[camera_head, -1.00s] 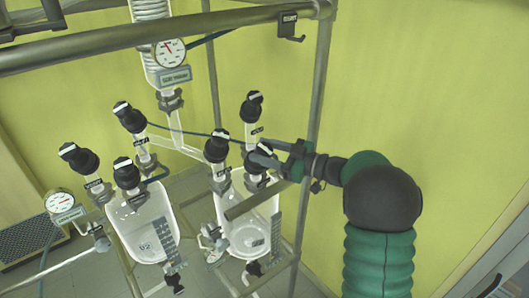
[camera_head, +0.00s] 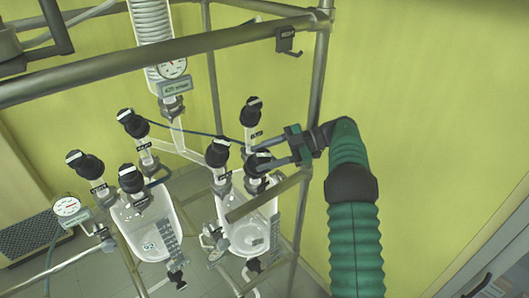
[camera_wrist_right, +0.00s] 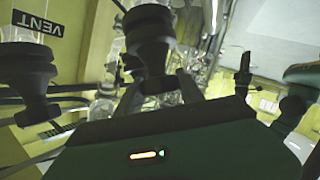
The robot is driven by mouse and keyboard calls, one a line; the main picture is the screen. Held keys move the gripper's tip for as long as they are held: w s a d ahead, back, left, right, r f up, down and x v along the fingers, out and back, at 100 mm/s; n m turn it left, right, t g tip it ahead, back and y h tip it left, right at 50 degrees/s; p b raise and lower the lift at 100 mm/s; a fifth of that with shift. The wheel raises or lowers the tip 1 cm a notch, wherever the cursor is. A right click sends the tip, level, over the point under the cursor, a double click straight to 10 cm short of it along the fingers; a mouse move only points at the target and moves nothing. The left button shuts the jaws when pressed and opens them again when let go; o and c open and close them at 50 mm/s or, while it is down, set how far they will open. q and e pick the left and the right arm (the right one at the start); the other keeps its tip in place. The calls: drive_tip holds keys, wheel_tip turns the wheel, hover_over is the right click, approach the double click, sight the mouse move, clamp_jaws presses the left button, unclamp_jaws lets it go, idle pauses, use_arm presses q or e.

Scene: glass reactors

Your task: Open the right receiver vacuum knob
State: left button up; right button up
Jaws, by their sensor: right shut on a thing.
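The right receiver (camera_head: 249,238) is a clear glass vessel at the lower middle of the head view, with several black-capped valve knobs above it. My right gripper (camera_head: 259,157) reaches in from the right, its two fingers around the front right black knob (camera_head: 254,161) and shut on it. Fingers and arm partly hide this knob. In the right wrist view a black knob (camera_wrist_right: 150,35) stands at the gripper. Another black knob (camera_wrist_right: 24,75) is at the left, below a VENT label (camera_wrist_right: 38,24). The held knob's label is not readable. My left gripper is not in view.
Other black knobs stand close by, at the back (camera_head: 250,110) and left (camera_head: 217,153). The left receiver (camera_head: 140,222) has its own knobs. A metal frame post (camera_head: 317,95) rises by my right gripper, and a bar (camera_head: 150,55) crosses above. Right of my arm is open wall.

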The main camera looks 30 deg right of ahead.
drive_tip(key=shift+f, duration=0.35)
drive_tip(key=o, duration=1.3)
drive_tip(key=shift+w, duration=0.1)
drive_tip(key=shift+o, duration=0.3)
drive_tip(key=shift+w+a, duration=0.1)
drive_tip(key=shift+w, duration=0.05)
drive_tip(key=shift+r, duration=0.2)
